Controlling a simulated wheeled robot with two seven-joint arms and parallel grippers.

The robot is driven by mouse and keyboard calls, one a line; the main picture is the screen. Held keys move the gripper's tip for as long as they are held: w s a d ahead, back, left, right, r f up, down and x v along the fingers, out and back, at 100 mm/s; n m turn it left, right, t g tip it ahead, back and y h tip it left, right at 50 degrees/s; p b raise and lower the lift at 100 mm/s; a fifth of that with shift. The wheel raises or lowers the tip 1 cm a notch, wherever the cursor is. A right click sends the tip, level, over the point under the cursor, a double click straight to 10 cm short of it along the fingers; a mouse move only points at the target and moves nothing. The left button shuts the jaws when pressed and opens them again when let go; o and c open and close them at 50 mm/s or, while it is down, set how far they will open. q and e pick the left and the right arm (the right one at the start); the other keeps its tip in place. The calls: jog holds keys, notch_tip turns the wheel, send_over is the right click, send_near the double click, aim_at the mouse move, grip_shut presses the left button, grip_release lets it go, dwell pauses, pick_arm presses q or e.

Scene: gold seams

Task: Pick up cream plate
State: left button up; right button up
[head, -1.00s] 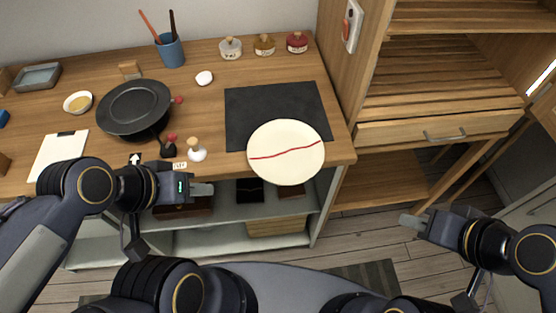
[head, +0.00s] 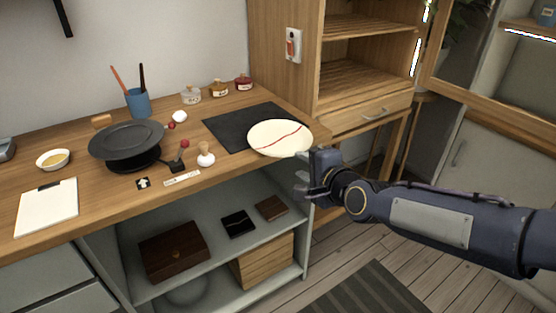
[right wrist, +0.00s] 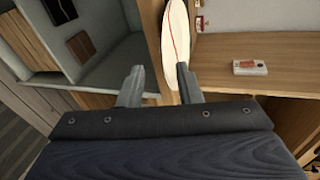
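The cream plate (head: 272,138), with a thin red seam line across it, lies partly on the dark mat (head: 225,128) and juts over the counter's front edge. My right gripper (head: 310,173) is just below and right of the plate's overhanging rim. In the right wrist view the two fingers (right wrist: 158,84) are spread apart. The plate (right wrist: 176,42) shows as a narrow oval beyond them, its near end close to the right finger; I cannot tell whether they touch. My left gripper is out of view.
A dark pan (head: 128,140), a blue cup (head: 138,103) with utensils, small jars (head: 219,91) and a clipboard (head: 46,207) stand on the wooden counter. Below are shelves with a brown box (head: 172,250). A wooden cabinet (head: 365,75) rises to the right.

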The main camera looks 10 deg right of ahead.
jog(key=x, duration=0.8)
jog(key=shift+w+a+m, duration=0.3)
jog(key=shift+w, duration=0.05)
grip_shut()
